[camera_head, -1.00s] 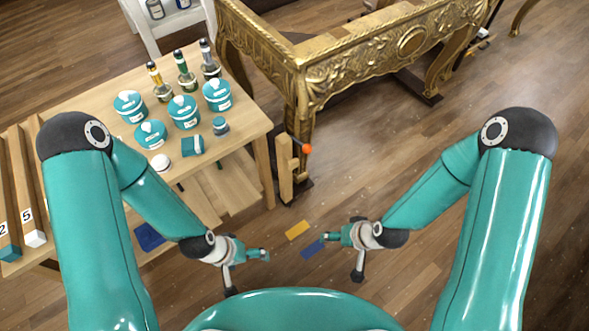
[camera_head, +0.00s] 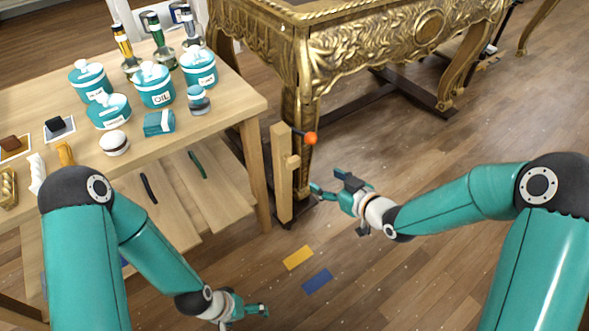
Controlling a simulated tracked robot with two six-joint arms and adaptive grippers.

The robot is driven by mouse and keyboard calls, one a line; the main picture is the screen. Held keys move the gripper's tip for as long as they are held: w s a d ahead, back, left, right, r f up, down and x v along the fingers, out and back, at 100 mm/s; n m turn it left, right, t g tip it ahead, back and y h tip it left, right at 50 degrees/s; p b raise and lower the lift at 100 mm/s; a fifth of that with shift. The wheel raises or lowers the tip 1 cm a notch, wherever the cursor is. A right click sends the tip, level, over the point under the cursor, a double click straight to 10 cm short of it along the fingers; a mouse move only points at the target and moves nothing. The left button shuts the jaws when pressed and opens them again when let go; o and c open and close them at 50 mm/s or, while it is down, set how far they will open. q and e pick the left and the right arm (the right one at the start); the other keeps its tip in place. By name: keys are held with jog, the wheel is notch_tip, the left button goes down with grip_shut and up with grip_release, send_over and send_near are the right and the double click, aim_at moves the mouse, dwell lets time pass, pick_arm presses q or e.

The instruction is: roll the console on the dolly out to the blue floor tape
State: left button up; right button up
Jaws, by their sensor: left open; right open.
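The gilt carved console (camera_head: 385,45) stands at the top centre, cut off by the top edge. Under it are the dark beams of the dolly (camera_head: 408,92). A dark lever with an orange knob (camera_head: 310,138) sticks out at the near leg, next to an upright wooden post (camera_head: 283,175). A blue floor tape strip (camera_head: 317,281) lies on the floor in front. My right gripper (camera_head: 328,182) is open and empty, a little below and right of the knob, apart from it. My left gripper (camera_head: 258,311) is open and empty, low near the bottom edge.
A yellow tape strip (camera_head: 298,257) lies just beyond the blue one. A wooden workbench (camera_head: 235,118) with teal jars (camera_head: 157,88), bottles and small items stands at the left, close to the post. The floor to the right is clear.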

aim_at(296, 163)
pick_arm(q)
notch_tip(296, 163, down, 4)
jog(key=b, duration=0.4)
pick_arm(e)
jog(key=x, duration=1.6)
jog(key=shift+w+a+f, duration=0.1)
jog(key=shift+f, duration=0.1)
jog(key=shift+c, duration=0.4)
